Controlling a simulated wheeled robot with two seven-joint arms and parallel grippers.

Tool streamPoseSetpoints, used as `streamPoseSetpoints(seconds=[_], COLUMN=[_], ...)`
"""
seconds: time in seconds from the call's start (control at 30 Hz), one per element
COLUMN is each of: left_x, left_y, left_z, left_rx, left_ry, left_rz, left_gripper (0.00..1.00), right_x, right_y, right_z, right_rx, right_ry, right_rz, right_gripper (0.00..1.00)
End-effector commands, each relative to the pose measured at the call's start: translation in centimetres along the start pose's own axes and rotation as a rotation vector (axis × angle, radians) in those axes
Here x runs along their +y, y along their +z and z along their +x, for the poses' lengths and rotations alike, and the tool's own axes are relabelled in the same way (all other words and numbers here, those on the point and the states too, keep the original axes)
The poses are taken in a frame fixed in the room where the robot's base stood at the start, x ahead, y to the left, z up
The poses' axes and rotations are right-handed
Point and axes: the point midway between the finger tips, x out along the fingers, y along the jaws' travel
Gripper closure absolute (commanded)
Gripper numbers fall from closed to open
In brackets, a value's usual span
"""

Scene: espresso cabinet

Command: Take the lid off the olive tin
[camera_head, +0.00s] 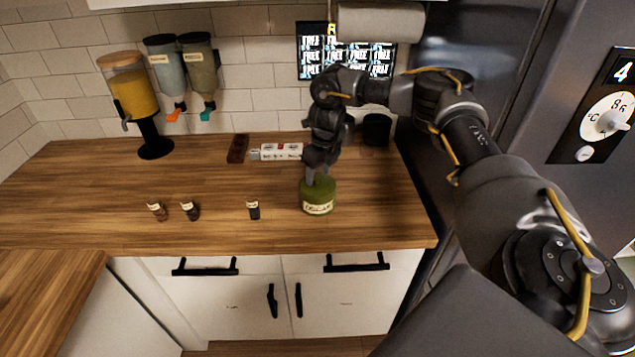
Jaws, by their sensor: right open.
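The olive tin (318,208) is a short green cylinder with a pale label. It stands upright on the wooden counter, near its front edge and right of centre. My right gripper (319,174) points down at the top of the tin, with its fingers open at the lid. The gripper and wrist hide part of the lid, and I cannot tell whether the fingers touch it. My left gripper is out of view.
Several small dark jars, such as one (253,210), stand left of the tin. A yellow dispenser (134,95) stands at the back left. The counter's left part is clear.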

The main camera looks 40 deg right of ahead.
Motion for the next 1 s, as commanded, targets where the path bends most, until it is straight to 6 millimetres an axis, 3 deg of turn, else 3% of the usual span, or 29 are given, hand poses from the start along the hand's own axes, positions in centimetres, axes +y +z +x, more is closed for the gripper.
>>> streamPoseSetpoints(seconds=[0.3,0.7,1.0], left_x=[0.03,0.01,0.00], left_y=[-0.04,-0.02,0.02], left_z=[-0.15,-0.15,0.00], left_rx=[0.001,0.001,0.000], left_ry=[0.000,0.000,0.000], left_rz=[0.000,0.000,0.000], left_gripper=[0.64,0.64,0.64], right_x=[0.00,-0.01,-0.01], right_y=[0.02,0.02,0.07], right_z=[0.62,0.59,0.50], right_rx=[-0.001,-0.001,-0.002], right_ry=[-0.001,-0.001,0.000], right_rz=[-0.001,0.000,0.000], right_gripper=[0.47,1.00,1.00])
